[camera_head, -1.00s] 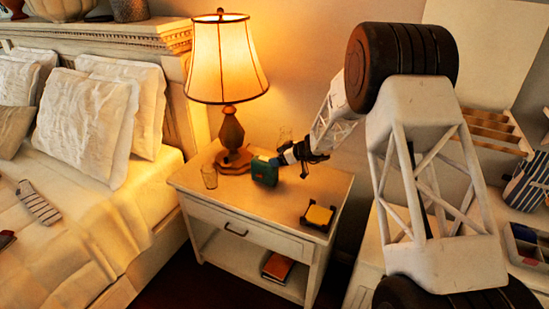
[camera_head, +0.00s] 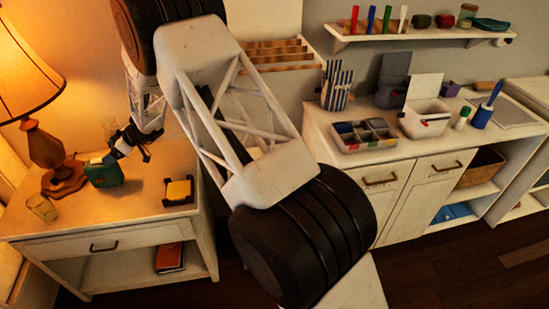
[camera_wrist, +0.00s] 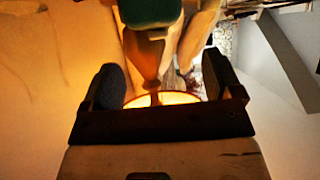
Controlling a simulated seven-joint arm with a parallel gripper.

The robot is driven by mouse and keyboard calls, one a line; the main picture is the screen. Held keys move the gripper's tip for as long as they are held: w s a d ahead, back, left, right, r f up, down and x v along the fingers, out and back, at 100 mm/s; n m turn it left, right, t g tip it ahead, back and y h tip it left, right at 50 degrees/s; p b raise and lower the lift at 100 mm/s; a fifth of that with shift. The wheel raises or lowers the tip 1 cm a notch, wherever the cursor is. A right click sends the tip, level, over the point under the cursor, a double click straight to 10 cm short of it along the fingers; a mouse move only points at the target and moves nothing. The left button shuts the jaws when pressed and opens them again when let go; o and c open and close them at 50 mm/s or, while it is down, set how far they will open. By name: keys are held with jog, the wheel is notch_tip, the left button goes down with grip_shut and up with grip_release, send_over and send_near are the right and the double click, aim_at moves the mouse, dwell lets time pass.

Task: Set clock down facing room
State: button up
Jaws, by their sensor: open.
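The clock, seen as a small teal-green box (camera_head: 104,175), stands upright on the nightstand top (camera_head: 130,203), just in front of the lamp base. I cannot make out its face. My gripper (camera_head: 112,157) is close above and beside the clock, at its right side in the head view; whether they touch is unclear. In the wrist view, my gripper (camera_wrist: 165,78) has its two dark fingers wide apart with nothing between them. A green shape, likely the clock (camera_wrist: 150,10), is at the top edge, beyond the fingers and partly cut off.
The lit lamp (camera_head: 45,150) stands behind the clock to the left. A glass (camera_head: 42,208) is at the front left, and a yellow pad in a dark holder (camera_head: 179,190) lies to the right. A cabinet with a divided tray (camera_head: 364,136) stands farther right.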

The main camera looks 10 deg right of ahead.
jog(key=s+d+r+m+h, duration=0.2)
jog(key=s+d+r, duration=0.55)
jog(key=d, duration=0.35)
jog(key=s+d+r+m+h, duration=0.1)
jog(key=s+d+r+m, duration=0.2)
jog(key=s+d+r, duration=0.5)
jog(key=s+d+r+m+h, duration=0.2)
jog(key=s+d+r, duration=0.2)
jog(key=d+r, duration=0.85)
jog(key=s+d+m+t+h, duration=0.1)
jog(key=s+d+m+h, duration=0.2)
jog(key=s+d, duration=1.1)
jog(key=s+d+f+m+t+h, duration=0.1)
jog(key=s+d+m+h, duration=0.3)
jog(key=s+d+m, duration=0.4)
jog(key=s+d, duration=0.6)
jog(key=s, duration=0.5)
jog(key=shift+d+t, duration=0.3)
jog(key=shift+o, duration=0.4)
jog(key=shift+f, duration=0.1)
jog(key=shift+w, duration=0.15)
